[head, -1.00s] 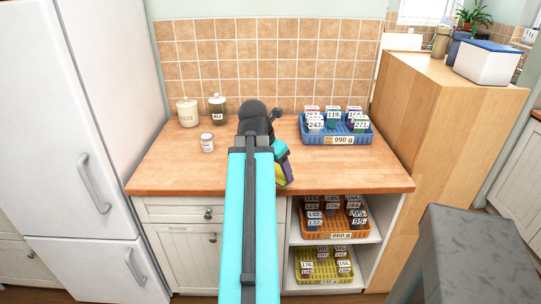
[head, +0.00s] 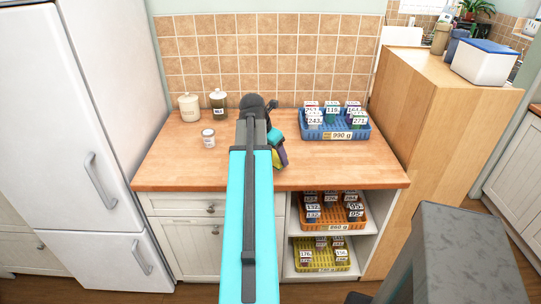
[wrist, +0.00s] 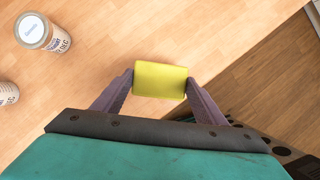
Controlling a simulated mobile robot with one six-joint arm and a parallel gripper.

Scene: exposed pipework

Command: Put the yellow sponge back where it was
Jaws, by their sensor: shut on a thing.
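The yellow sponge (wrist: 160,80) is between the two purple fingers of my gripper (wrist: 160,84) in the wrist view. The gripper is shut on it, one finger at each end. Below the sponge in that view are the wooden counter and, to the right, the counter's edge and darker floor. In the head view my gripper (head: 279,156) is over the counter's front half, right of my arm. A little yellow of the sponge shows there; my arm and gripper hide most of it. I cannot tell its exact height above the counter.
A small white jar (head: 208,138) stands on the wooden counter (head: 180,170), left of my arm. Two canisters (head: 190,107) stand behind it. A blue basket (head: 365,130) of labelled items is at the right rear. Orange (head: 300,222) and yellow (head: 299,265) baskets fill the shelves below.

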